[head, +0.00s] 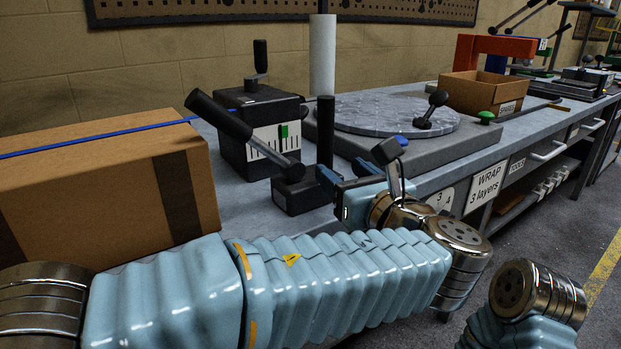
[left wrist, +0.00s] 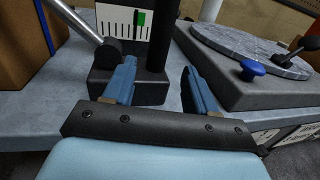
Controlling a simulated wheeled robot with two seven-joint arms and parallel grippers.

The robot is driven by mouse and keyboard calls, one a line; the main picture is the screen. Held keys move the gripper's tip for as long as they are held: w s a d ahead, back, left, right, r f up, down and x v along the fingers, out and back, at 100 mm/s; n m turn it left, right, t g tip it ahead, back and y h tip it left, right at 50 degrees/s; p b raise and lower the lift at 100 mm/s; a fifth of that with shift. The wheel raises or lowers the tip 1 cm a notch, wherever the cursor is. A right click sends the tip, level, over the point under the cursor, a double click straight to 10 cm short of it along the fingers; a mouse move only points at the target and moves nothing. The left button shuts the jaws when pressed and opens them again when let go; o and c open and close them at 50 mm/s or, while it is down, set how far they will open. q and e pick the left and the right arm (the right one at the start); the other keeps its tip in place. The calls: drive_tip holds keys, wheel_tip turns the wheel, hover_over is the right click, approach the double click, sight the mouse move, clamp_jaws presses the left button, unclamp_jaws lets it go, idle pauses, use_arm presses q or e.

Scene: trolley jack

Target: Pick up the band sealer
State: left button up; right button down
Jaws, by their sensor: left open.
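The band sealer (head: 300,194) looks to be the small black block on the grey bench, with an upright black post and a long slanted lever with a black grip. It also shows in the left wrist view (left wrist: 128,88). My left gripper (head: 352,178) is open at the right of the block, low over the bench edge. In the left wrist view its two blue fingers (left wrist: 160,72) point toward the block. The post appears between the fingertips, and the left finger overlaps the block. I cannot tell whether they touch. My right gripper is out of view.
A strapped cardboard box (head: 100,190) stands close at the left. A black device with a scale and crank (head: 255,130) stands just behind the sealer. A turntable (head: 395,113) with a black-knobbed lever lies to the right. An open carton (head: 478,92) stands farther along the bench (head: 240,210).

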sight(329, 163)
use_arm(q)
drive_tip(key=x, duration=0.6)
drive_tip(key=shift+w+a+f, duration=0.15)
drive_tip(key=shift+a+f, duration=0.1)
drive_tip(key=shift+a, duration=0.05)
clamp_jaws()
idle(1.0)
drive_tip(key=shift+r, duration=0.15)
